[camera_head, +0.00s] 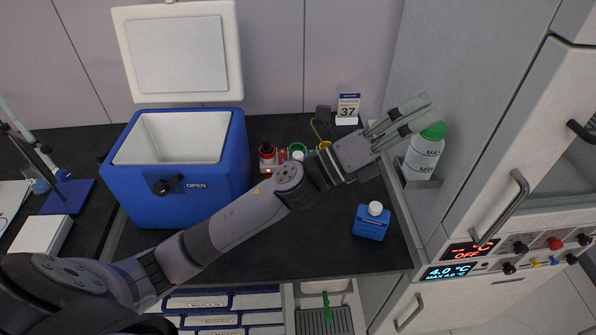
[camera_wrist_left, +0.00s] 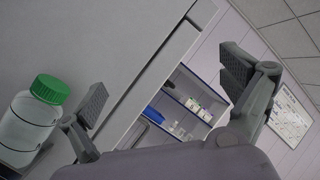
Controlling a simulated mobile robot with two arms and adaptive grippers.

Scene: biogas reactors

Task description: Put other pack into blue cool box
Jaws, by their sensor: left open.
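The blue cool box (camera_head: 175,190) stands on the dark bench at the left in the head view. Its white lid (camera_head: 180,52) is raised, and no pack shows in the visible part of its white inside. A small blue pack (camera_head: 370,224) with a white cap stands upright on the bench near the front right. My left gripper (camera_head: 428,108) is open and empty, raised beyond the pack, by the green-capped bottle. Its spread fingers also show in the left wrist view (camera_wrist_left: 163,88), with no pack in sight there. My right gripper is not in view.
The green-capped bottle (camera_head: 424,152) sits in a holder on the cabinet side and shows in the wrist view (camera_wrist_left: 36,112). Small red and green items (camera_head: 268,155) and a "37" sign (camera_head: 348,106) stand behind my arm. Handled cabinets (camera_head: 500,210) border the right. The bench around the pack is clear.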

